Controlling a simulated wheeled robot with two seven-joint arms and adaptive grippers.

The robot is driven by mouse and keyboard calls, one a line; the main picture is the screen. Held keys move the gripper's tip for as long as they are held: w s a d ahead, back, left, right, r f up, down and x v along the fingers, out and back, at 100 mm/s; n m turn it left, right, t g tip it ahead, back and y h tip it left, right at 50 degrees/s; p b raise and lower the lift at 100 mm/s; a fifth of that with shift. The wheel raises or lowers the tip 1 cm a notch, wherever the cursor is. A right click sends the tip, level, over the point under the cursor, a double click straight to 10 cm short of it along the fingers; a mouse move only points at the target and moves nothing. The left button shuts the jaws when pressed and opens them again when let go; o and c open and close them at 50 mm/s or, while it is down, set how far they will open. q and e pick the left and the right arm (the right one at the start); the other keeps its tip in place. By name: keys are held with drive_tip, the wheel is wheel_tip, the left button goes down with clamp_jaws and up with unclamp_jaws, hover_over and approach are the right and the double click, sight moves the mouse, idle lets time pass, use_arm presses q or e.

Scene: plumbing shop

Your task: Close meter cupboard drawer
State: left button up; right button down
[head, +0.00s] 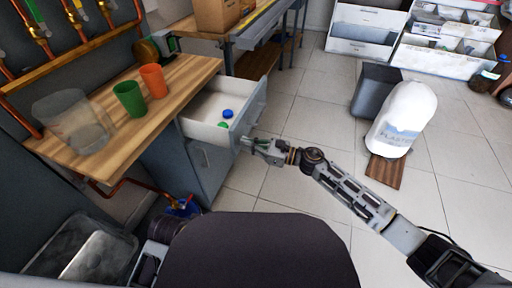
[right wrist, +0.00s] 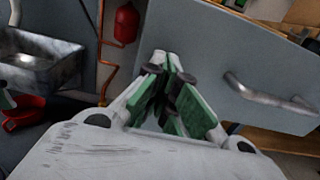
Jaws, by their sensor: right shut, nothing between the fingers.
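The meter cupboard (head: 203,165) is grey with a wooden top, and its drawer (head: 205,104) stands pulled out. Blue and green small items lie inside the drawer. My right gripper (head: 250,143) is shut and empty, at the near lower corner of the drawer front (head: 247,113). In the right wrist view its fingertips (right wrist: 170,60) lie over the left part of the grey drawer front (right wrist: 215,60), left of the bar handle (right wrist: 268,95). I cannot tell whether they touch it. My left gripper is not in view.
A green cup (head: 129,98), an orange cup (head: 153,80) and a clear container (head: 73,120) stand on the wooden top. A dark bin (head: 374,92) and a white sack (head: 404,118) stand on the right. The tiled floor before the drawer is clear apart from my arm.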

sight(195, 130)
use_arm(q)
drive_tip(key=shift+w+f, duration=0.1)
use_arm(e)
drive_tip(key=shift+w+a, duration=0.1)
drive_tip(key=shift+a, duration=0.3)
drive_tip(key=shift+a, duration=0.1)
